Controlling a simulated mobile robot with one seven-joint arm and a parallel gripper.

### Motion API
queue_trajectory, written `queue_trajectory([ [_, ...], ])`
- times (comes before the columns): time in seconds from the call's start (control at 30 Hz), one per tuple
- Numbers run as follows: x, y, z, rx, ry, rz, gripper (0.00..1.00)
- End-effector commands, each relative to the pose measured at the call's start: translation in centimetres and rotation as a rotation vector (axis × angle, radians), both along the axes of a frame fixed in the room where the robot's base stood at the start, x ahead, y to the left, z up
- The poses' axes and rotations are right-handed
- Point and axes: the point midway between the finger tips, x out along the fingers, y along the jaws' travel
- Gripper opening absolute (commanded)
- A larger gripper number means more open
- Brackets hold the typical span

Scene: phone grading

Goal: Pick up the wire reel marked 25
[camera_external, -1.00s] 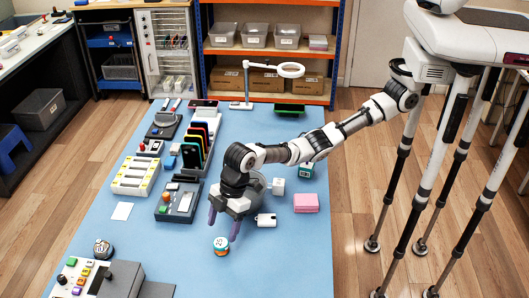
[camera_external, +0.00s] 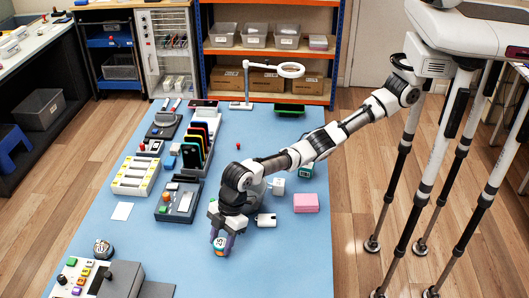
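The wire reel (camera_external: 219,244) is a small round reel with an orange side and a pale top bearing a dark number. It stands upright on the blue table (camera_external: 290,262), near the middle front. My gripper (camera_external: 222,240) is directly over it, pointing down. Its purple fingers are on either side of the reel, one left and one right. The fingers look close to the reel's sides, but I cannot tell whether they touch it. The number on its top is too small to read surely.
A grey device (camera_external: 179,200) is to the left. Another round reel (camera_external: 103,249) stands front left. The table's front right is clear.

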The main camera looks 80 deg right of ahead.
Motion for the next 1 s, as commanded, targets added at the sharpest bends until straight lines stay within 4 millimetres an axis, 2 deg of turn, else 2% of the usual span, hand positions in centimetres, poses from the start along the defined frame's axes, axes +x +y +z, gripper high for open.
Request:
queue_trajectory([
  [0.1, 0.0, 0.0, 0.0, 0.001, -0.001, 0.000, 0.19],
  [0.37, 0.0, 0.0, 0.3, 0.002, -0.001, 0.000, 0.19],
  [0.57, 0.1, 0.1, 1.9, 0.002, -0.003, 0.001, 0.19],
  [0.77, 0.0, 0.1, 6.3, 0.005, -0.006, 0.001, 0.19],
  [1.0, 0.0, 0.1, 13.6, 0.003, -0.004, 0.001, 0.19],
])
